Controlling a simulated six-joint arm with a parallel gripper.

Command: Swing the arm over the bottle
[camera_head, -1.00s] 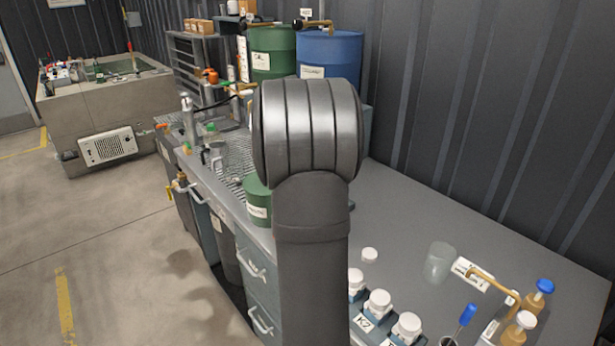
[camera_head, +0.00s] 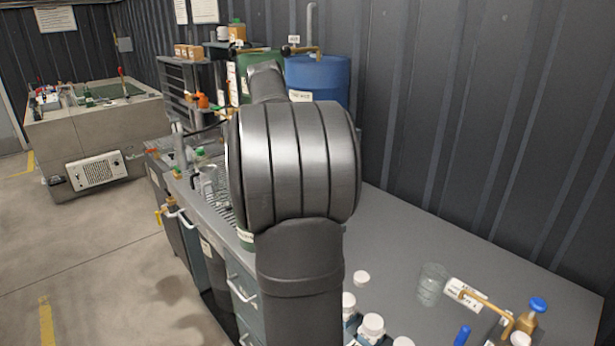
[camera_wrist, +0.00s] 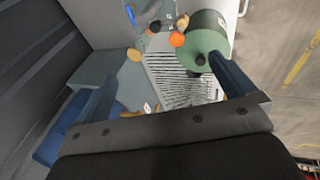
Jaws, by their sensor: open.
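My arm fills the middle of the head view and hides part of the bench; its forearm points back toward the drums. My gripper (camera_wrist: 162,68) shows in the wrist view, fingers apart and empty, above a slatted grate (camera_wrist: 180,76). A green canister (camera_wrist: 208,36) is near the right finger, and small orange-topped items (camera_wrist: 177,39) are between and beyond the fingers. Several bottles are in the head view: an amber one with a blue cap (camera_head: 530,317) at the right, and a green-capped one (camera_head: 200,156) by the grate. I cannot tell which bottle is meant.
A blue drum (camera_head: 322,76) and a green drum (camera_head: 252,66) stand at the back against the ribbed wall. A glass beaker (camera_head: 431,285) and a white cap (camera_head: 362,278) are on the bench (camera_head: 400,238). The bench's middle right is clear.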

